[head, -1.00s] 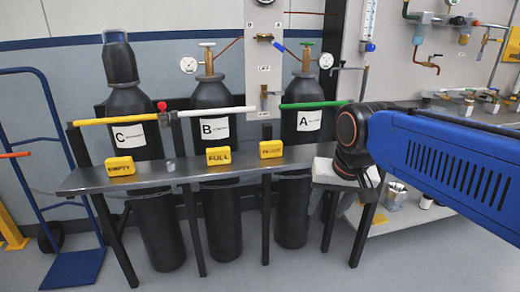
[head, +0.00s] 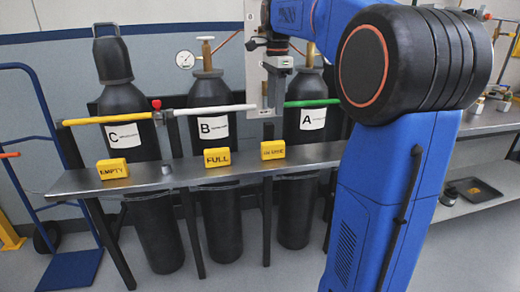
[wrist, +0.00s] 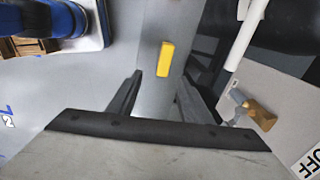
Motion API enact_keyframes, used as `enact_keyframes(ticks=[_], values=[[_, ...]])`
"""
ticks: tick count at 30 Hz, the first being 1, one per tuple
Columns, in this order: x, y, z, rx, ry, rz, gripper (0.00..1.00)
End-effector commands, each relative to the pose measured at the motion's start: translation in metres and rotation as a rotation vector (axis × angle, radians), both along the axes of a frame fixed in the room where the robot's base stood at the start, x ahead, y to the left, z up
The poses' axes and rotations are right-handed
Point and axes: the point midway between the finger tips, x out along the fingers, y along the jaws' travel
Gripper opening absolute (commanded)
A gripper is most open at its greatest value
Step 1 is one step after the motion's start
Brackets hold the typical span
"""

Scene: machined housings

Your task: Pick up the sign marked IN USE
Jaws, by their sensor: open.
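Three yellow signs stand in a row on the grey metal shelf (head: 140,182). The right one (head: 273,150) has small lettering that looks like IN USE. The middle sign (head: 217,157) reads FULL, and the left sign (head: 112,169) reads EMPTY. My gripper (head: 272,106) is open and empty, pointing down above the right sign. In the wrist view, a yellow sign (wrist: 165,59) lies just beyond the gap between my open fingertips (wrist: 159,76), apart from both; its lettering is not visible there.
Black cylinders C (head: 128,135), B (head: 214,128) and A (head: 312,122) stand behind the shelf. White (head: 210,110) and green (head: 310,103) bars run above it, close to my gripper.

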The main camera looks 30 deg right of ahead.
Motion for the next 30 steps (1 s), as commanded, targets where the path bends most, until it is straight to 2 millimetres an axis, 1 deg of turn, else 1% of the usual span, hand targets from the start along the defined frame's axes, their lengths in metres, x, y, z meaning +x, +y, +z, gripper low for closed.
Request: enact_keyframes(ticks=[1,3,5,8,11,24,27,30], values=[[0.006,-0.005,0.001,0.002,0.006,-0.031,0.45],[0.011,-0.009,0.003,0.005,0.014,-0.066,0.45],[0.013,-0.011,0.002,0.006,0.018,-0.084,0.45],[0.013,-0.012,-0.004,0.007,0.021,-0.092,0.45],[0.013,-0.012,-0.019,0.007,0.022,-0.091,0.45],[0.012,-0.012,-0.096,0.006,0.021,-0.089,0.45],[0.012,-0.012,-0.108,0.006,0.020,-0.089,0.45],[0.013,-0.012,-0.116,0.006,0.018,-0.089,0.45]])
